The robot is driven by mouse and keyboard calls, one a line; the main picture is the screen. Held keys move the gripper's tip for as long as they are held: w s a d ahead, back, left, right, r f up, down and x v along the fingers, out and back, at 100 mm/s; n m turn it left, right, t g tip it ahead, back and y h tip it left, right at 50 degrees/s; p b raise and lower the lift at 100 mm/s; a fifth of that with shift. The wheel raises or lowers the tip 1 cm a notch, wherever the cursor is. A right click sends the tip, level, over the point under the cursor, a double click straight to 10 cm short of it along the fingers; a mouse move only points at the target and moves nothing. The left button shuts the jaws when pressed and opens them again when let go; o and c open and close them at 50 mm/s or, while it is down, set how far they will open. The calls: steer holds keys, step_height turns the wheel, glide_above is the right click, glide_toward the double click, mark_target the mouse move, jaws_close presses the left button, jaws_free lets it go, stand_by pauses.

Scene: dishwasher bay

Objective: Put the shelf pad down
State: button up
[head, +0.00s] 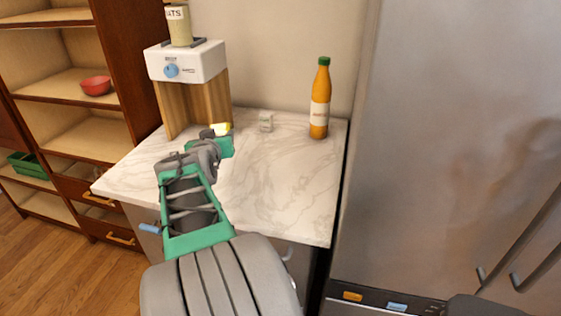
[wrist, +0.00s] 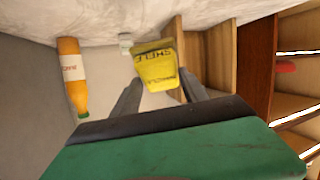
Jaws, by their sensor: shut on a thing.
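The shelf pad (wrist: 156,65) is a small yellow block with dark "SHELF" lettering, upside down in the wrist view. My gripper (wrist: 160,80) is shut on it, with one dark finger on each side. In the head view only a bit of the yellow pad (head: 221,128) shows past my gripper (head: 216,134), which hides the rest. The pad is over the white marble counter (head: 280,190), in front of the wooden stand's right side. I cannot tell whether it touches the counter.
A white box with a blue knob (head: 187,62) sits on the wooden stand (head: 215,100), with a jar (head: 179,25) on top. A small pale box (head: 266,122) and an orange bottle (head: 320,100) stand at the back. The counter's front right is clear. A steel fridge (head: 450,130) stands right.

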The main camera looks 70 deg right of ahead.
steer(key=s+d+m+g+y+b, duration=0.2)
steer(key=s+g, duration=0.1)
steer(key=s, duration=0.6)
steer(key=s+a+r+m+g+y+b, duration=0.15)
steer(key=s+a, duration=0.25)
steer(key=s, duration=0.4)
steer(key=s+a+r+m+g+y+b, duration=0.1)
steer(key=s+a+y+b, duration=0.15)
steer(key=s+a, duration=0.35)
steer(key=shift+y, duration=0.3)
steer(key=w+d+f, duration=0.2)
steer(key=d+f, duration=0.1)
steer(key=w+d+f, duration=0.3)
steer(key=d, duration=0.1)
steer(key=w+d+f+p, duration=0.1)
steer(key=w+d+f, duration=0.1)
steer(key=d+f, duration=0.1)
steer(key=shift+w+d+f, duration=0.1)
steer(key=shift+w+d, duration=0.05)
steer(key=shift+d, duration=0.35)
steer(key=f, duration=0.3)
steer(key=shift+w+d, duration=0.15)
steer(key=shift+d, duration=0.05)
steer(key=shift+f, duration=0.3)
steer(key=o, duration=1.2)
